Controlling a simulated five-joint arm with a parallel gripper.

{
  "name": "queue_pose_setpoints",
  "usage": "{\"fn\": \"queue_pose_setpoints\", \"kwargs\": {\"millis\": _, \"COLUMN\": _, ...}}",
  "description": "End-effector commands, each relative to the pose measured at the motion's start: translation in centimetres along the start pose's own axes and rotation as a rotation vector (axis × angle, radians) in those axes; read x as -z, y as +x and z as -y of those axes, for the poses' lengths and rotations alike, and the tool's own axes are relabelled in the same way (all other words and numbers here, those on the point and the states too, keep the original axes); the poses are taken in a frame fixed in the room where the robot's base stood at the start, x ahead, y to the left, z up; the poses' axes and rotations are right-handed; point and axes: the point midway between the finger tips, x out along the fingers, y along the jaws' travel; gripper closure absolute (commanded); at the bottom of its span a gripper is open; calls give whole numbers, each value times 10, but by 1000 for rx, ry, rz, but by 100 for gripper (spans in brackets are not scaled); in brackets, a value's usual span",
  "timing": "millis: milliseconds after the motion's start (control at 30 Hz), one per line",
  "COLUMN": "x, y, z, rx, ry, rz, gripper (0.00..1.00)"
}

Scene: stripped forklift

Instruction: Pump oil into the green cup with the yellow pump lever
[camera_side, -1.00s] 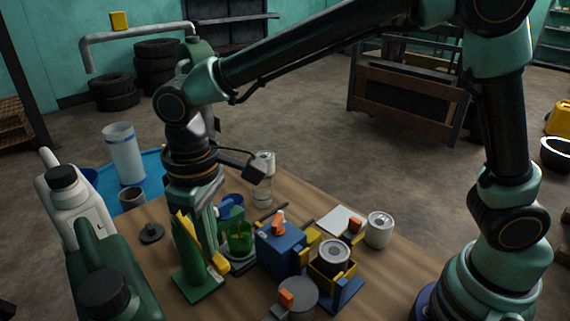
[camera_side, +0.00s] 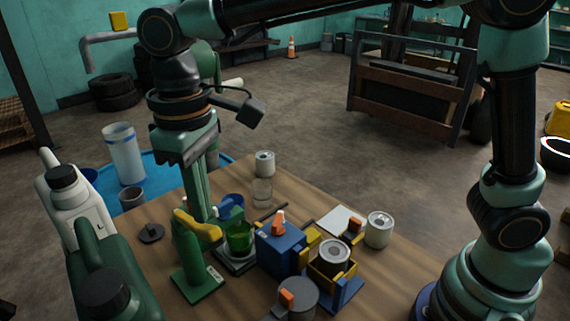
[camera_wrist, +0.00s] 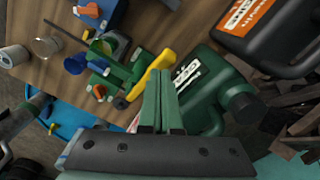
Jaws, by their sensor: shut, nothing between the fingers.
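The yellow pump lever (camera_side: 200,227) sits on top of the green pump stand (camera_side: 190,262) and slopes gently down toward the right. The green cup (camera_side: 239,240) stands right of the stand on a small base, with green showing inside its clear wall. My gripper (camera_side: 203,212) is shut and empty, pointing down just behind and above the lever. Whether it touches the lever I cannot tell.
A blue box (camera_side: 279,250) with an orange knob stands right of the cup. A yellow-and-blue holder with a can (camera_side: 333,254) is farther right. White (camera_side: 75,207) and green (camera_side: 105,270) jugs stand at left. A clear jar (camera_side: 262,192) stands behind.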

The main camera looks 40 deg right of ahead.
Motion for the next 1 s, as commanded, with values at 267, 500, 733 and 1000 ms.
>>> {"fn": "queue_pose_setpoints", "kwargs": {"millis": 267, "x": 0, "y": 0, "z": 0, "rx": 0, "ry": 0, "rz": 0, "gripper": 100}}
{"fn": "queue_pose_setpoints", "kwargs": {"millis": 500, "x": 0, "y": 0, "z": 0, "rx": 0, "ry": 0, "rz": 0, "gripper": 100}}
{"fn": "queue_pose_setpoints", "kwargs": {"millis": 733, "x": 0, "y": 8, "z": 0, "rx": 0, "ry": 0, "rz": 1, "gripper": 100}}
{"fn": "queue_pose_setpoints", "kwargs": {"millis": 1000, "x": 0, "y": 15, "z": 0, "rx": 0, "ry": 0, "rz": 2, "gripper": 100}}
